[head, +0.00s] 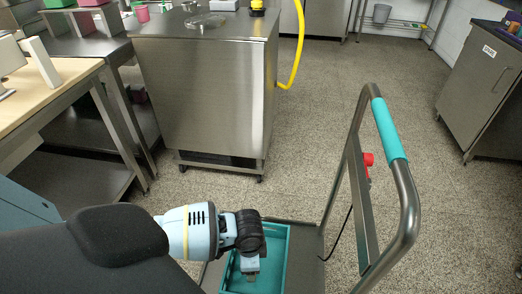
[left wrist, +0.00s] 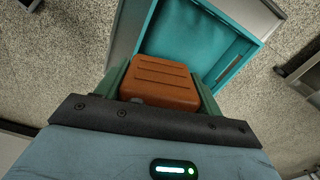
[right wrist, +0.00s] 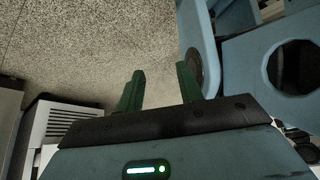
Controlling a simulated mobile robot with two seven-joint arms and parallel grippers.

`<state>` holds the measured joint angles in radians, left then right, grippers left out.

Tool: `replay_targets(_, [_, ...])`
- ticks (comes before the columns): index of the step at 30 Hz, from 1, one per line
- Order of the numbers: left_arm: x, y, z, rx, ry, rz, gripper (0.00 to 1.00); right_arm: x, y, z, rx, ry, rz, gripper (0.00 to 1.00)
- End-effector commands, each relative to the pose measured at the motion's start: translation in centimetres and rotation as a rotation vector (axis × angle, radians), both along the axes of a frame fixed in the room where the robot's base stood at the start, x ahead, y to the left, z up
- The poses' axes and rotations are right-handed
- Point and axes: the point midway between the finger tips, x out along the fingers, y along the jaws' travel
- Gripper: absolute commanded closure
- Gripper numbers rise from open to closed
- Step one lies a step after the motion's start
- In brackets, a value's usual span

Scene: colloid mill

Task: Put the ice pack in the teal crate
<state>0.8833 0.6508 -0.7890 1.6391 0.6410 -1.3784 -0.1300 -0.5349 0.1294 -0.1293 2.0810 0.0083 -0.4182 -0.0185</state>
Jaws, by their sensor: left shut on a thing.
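The teal crate (head: 284,262) stands on the cart deck at the bottom of the head view; its open inside and its rim (left wrist: 236,63) show in the left wrist view. My left gripper (head: 251,272) is over the crate, pointing down. In the left wrist view it is shut on an orange-brown ribbed block (left wrist: 160,82), the only thing that could be the ice pack here. The block appears above the crate's opening, towards one end; its height over the floor of the crate is hard to tell. My right gripper (right wrist: 160,90) is open and empty, away from the crate.
The cart's handle with a teal grip (head: 389,130) rises right of the crate, with a red item (head: 368,160) on its post. A steel cabinet (head: 205,95) stands ahead, and a wooden-topped bench (head: 50,95) at left. The speckled floor right of the cart is clear.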

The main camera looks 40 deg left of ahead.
Motion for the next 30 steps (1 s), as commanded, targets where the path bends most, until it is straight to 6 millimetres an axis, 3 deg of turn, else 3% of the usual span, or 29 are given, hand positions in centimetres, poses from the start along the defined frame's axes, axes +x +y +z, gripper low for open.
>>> replay_targets(1, [0.5,0.4,-2.7,-0.001,0.006,-0.033,0.59,-0.1,0.0,-2.0,0.0,0.01,0.0,0.64])
replay_targets(3, [1.3,0.8,-4.9,-0.001,0.006,-0.081,0.59,0.2,-0.1,-3.5,-0.001,0.012,0.001,0.64])
replay_targets(9, [2.9,1.8,-10.9,0.0,0.007,-0.18,0.59,0.1,-0.2,-8.0,-0.003,0.039,0.004,0.64])
replay_targets(13, [3.3,2.1,-13.8,-0.001,0.006,-0.209,0.59,-0.2,-0.2,-10.4,-0.004,0.058,0.005,0.64])
replay_targets(18, [3.7,2.3,-15.8,0.0,0.003,-0.225,0.59,-0.1,-0.2,-12.2,-0.005,0.067,0.006,0.64])
replay_targets(30, [3.8,2.3,-16.8,0.0,0.0,-0.228,0.59,-0.4,-0.2,-12.7,-0.004,0.075,0.007,0.64])
